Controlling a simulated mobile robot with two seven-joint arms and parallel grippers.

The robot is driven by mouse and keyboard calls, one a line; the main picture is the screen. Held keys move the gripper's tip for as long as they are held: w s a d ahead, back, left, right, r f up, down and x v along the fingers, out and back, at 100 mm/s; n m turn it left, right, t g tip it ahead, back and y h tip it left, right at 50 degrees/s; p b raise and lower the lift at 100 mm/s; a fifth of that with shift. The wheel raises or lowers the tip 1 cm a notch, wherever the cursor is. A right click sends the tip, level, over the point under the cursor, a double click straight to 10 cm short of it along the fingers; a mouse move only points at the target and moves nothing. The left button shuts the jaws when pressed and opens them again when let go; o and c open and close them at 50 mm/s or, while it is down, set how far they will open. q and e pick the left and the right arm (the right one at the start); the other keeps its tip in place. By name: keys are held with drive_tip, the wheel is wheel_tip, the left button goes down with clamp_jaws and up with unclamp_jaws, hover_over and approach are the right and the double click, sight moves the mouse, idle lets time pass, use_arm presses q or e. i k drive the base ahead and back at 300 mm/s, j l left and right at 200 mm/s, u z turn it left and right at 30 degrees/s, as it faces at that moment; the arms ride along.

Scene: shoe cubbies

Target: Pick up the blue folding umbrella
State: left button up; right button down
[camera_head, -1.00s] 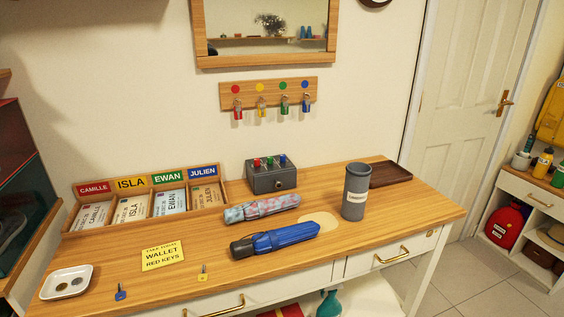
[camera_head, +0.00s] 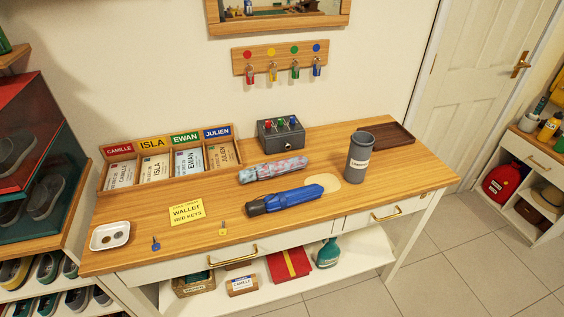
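The blue folding umbrella (camera_head: 287,199) lies on the wooden console table (camera_head: 330,223), near its front edge and right of centre. Its dark handle end points left and its blue body points right. A patterned pink and grey-blue folding umbrella (camera_head: 273,169) lies just behind it, apart from it. Neither of my grippers shows in the head view.
A grey tumbler (camera_head: 359,157) stands right of the umbrellas. A grey box with coloured knobs (camera_head: 281,134) is behind them. A yellow note (camera_head: 187,211), small keys and a white dish (camera_head: 110,236) are at left. A dark tray (camera_head: 386,137) sits back right.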

sight(280, 201)
drive_tip(key=i+j+z, duration=0.15)
drive_tip(key=z, duration=0.25)
drive_tip(key=i+j+z, duration=0.1)
drive_tip(key=j+z, duration=0.7)
drive_tip(key=i+l, duration=0.05)
